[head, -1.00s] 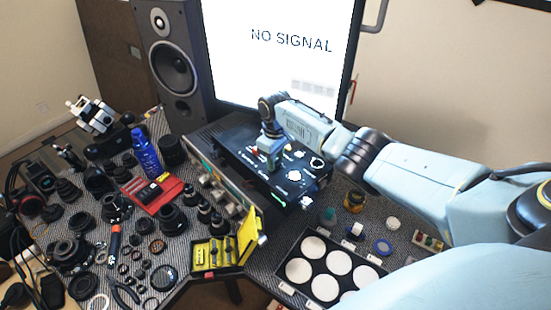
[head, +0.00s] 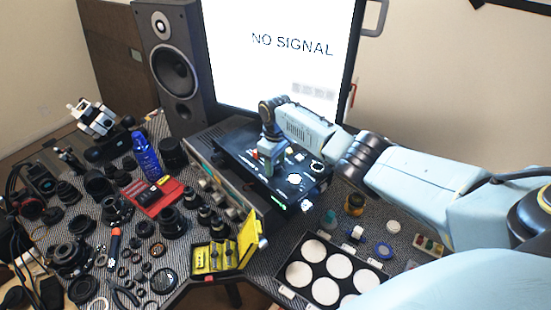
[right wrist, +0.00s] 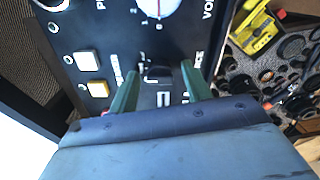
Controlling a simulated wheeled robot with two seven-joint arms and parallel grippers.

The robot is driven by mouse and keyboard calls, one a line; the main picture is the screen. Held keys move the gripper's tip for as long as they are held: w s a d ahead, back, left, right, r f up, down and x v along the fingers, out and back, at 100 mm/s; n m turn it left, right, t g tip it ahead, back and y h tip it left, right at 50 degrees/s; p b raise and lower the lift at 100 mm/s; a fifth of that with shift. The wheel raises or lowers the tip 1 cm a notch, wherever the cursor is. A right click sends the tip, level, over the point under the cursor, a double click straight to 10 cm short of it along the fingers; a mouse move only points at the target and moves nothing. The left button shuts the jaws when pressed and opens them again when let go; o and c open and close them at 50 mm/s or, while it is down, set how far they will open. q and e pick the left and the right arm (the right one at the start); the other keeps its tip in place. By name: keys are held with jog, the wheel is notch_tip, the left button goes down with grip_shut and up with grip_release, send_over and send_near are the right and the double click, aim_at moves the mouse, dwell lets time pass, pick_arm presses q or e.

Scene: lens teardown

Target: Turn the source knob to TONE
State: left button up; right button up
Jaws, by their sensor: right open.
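The black control box (head: 233,138) lies on the desk in front of the monitor, its panel facing up. My right gripper (head: 267,172) points down onto this panel in the head view. In the right wrist view its two green fingers (right wrist: 158,72) stand apart, one on each side of a small dark knob (right wrist: 157,73). The label beside it is partly hidden and ends in "RCE". I cannot tell whether the fingers touch the knob, and its pointer is not clear. The monitor (head: 285,75) reads "NO SIGNAL". My left gripper is not in view.
A tray of white discs (head: 309,238) lies in front right.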

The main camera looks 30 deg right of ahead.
aim_at(276, 163)
notch_tip(276, 163, up, 13)
jog(key=shift+r, duration=0.2)
